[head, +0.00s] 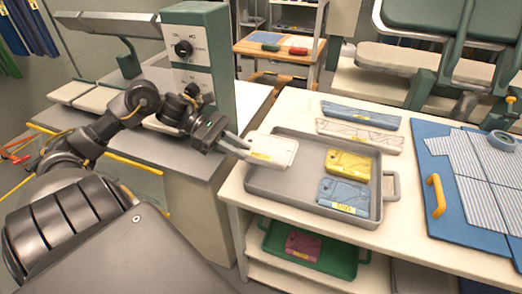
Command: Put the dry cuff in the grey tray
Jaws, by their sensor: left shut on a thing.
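My left gripper (243,148) reaches in from the left and is shut on a white cuff (283,145) with a yellow label. It holds the cuff at the left part of the grey tray (284,184). I cannot tell if the cuff touches the tray. A yellow piece (347,158) and a blue piece (345,188), both with yellow labels, lie in the right half of the tray. The label writing is too small to read. My right gripper is out of view.
A blue strip (360,113) and a pale strip (359,133) lie behind the tray. A blue board (438,183) with a striped garment piece (478,170) is at the right. A green tray (340,264) with a dark red piece (303,245) is on the shelf below. A control box (195,60) stands behind my arm.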

